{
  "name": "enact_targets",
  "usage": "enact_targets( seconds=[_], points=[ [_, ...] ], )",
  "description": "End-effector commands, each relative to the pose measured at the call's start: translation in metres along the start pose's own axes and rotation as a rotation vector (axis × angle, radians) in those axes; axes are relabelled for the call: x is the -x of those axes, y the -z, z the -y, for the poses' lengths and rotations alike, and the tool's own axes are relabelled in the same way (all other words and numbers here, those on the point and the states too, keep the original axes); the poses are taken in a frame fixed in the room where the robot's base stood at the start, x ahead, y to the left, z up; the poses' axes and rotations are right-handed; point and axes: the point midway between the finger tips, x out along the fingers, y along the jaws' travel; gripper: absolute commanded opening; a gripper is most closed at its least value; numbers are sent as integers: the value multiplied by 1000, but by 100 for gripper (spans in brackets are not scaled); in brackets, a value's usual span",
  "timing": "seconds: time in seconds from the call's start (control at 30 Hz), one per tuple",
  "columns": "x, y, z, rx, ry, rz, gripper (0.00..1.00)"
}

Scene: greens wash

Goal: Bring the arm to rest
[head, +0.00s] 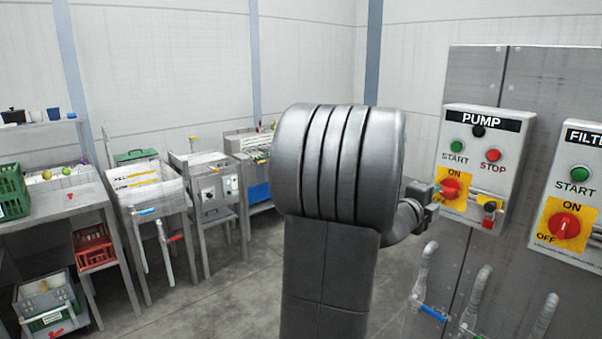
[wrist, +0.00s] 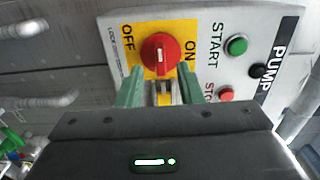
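The pump switch box (head: 484,150) hangs on the grey panel at the right of the head view. Its red rotary knob (head: 450,188) sits on a yellow ON/OFF plate. In the wrist view the knob (wrist: 160,54) lies just beyond the fingertips, and its white mark runs up and down the picture. My gripper (wrist: 161,80) is open, with its green fingers apart. A small yellow and grey piece (wrist: 163,95) shows between them; I cannot tell whether they touch it.
A filter switch box (head: 570,185) with a red knob is right of the pump box. Pipes with a blue handle (head: 432,313) stick out below. Steel tables, a sink (head: 150,188) and crates (head: 93,247) stand along the left. The floor (head: 230,285) between is clear.

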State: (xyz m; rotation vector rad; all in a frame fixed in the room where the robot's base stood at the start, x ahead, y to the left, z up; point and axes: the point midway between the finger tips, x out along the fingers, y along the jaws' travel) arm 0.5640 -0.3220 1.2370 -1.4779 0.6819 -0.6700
Motion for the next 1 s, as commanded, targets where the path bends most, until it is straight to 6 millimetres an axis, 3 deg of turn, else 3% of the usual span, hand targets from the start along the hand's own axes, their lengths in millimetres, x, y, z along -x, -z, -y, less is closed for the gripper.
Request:
enact_targets(
  seconds=[0.23,1.0],
  points=[
    [-43,1,1,0,-1,-3,33],
    [-39,2,3,-739,1,0,33]
  ],
)
